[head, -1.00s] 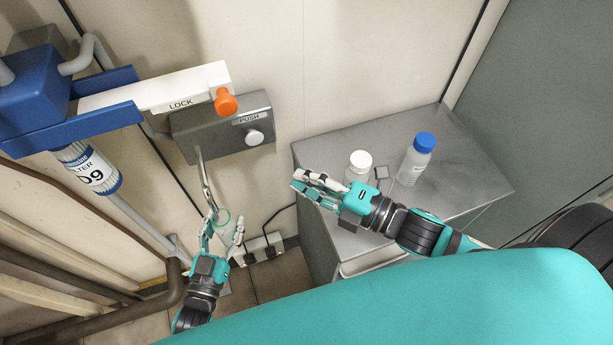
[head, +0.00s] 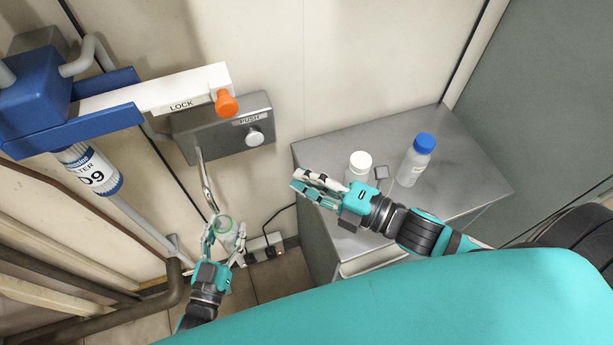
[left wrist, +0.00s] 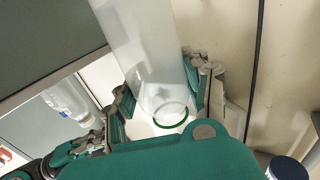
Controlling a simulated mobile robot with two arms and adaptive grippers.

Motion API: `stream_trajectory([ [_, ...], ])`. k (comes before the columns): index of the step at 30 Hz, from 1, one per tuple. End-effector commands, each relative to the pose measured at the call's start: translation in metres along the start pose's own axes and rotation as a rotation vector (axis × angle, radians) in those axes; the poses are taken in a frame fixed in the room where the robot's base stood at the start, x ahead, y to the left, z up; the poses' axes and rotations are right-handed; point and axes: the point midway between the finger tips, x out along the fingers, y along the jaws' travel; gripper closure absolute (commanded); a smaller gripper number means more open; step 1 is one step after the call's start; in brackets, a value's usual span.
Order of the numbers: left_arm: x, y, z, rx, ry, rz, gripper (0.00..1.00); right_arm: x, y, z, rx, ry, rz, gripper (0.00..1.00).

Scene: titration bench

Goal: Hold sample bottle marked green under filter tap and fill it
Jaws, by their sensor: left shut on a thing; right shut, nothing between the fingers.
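The sample bottle (head: 228,237) is clear and open-topped, with a green ring at its mouth. My left gripper (head: 223,245) is shut around it and holds it roughly upright, off the floor. The thin curved spout of the filter tap (head: 207,185) ends at the bottle's mouth; I cannot tell whether the tip is inside the rim. In the left wrist view the bottle (left wrist: 150,65) stands between the left fingers (left wrist: 160,95), its green ring visible; I see no liquid level.
The grey tap box (head: 222,130) has a round PUSH button (head: 255,137). A white LOCK lever (head: 165,97) with an orange knob and a filter cartridge (head: 90,171) are at left. A white-capped bottle (head: 359,165) and a blue-capped bottle (head: 416,160) stand on the cabinet (head: 460,185).

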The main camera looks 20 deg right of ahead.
Motion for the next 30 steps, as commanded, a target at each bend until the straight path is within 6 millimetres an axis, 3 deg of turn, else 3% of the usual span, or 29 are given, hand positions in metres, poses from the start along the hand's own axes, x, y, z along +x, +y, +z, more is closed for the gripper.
stream_trajectory([
  [30, -0.067, 0.039, 0.007, 0.000, 0.000, -0.001, 0.84, 0.000, 0.011, 0.000, 0.000, 0.000, 0.000, 1.00],
])
